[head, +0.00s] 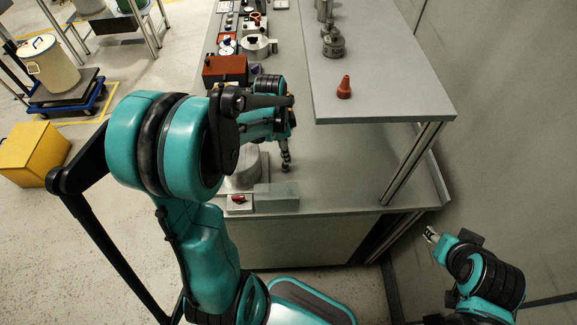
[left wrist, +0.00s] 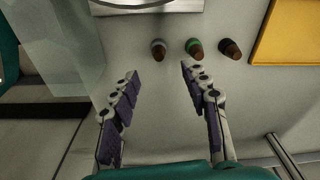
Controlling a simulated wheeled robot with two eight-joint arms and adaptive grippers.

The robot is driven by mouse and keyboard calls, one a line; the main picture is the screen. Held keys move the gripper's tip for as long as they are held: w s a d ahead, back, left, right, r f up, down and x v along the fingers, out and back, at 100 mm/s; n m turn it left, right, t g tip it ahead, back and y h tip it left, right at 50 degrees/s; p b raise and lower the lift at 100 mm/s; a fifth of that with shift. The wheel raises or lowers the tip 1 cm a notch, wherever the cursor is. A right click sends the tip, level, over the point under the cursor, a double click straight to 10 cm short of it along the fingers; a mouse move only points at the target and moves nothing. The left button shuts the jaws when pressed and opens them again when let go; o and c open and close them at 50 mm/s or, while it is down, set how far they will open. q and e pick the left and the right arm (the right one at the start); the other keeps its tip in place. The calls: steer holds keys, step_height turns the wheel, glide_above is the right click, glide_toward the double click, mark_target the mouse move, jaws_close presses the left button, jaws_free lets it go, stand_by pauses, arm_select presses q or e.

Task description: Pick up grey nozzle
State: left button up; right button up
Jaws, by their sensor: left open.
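The grey nozzle (left wrist: 158,48), a small piece with a grey ring and a brown tip, stands on the grey bench in the left wrist view. It is the leftmost of three similar pieces, beside a green-ringed one (left wrist: 193,47) and a dark one (left wrist: 230,48). My left gripper (left wrist: 160,74) is open and empty, its fingertips either side of the grey nozzle's line and a little short of it in the picture. In the head view my left gripper (head: 286,160) points down over the bench; I cannot make out the nozzles there. My right gripper (head: 431,234) is at lower right, away from the bench.
A raised shelf (head: 385,108) with a red cone (head: 344,87) overhangs the bench on the right. A grey block (head: 277,197) and red-knobbed switch (head: 238,203) are at the near edge. A red box (head: 225,68) stands farther back. A yellow panel (left wrist: 290,35) lies right of the nozzles.

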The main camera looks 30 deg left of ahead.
mark_target(285, 166)
arm_select(q)
steer(key=shift+w+f, duration=0.15)
steer(key=shift+f, duration=0.4)
steer(key=shift+f+b, duration=0.5)
steer(key=shift+f, duration=0.3)
step_height(285, 166, down, 6)
steer(key=shift+r+b, duration=0.1)
steer(key=shift+b, duration=1.15)
steer(key=shift+r, duration=0.1)
steer(key=c, duration=0.8)
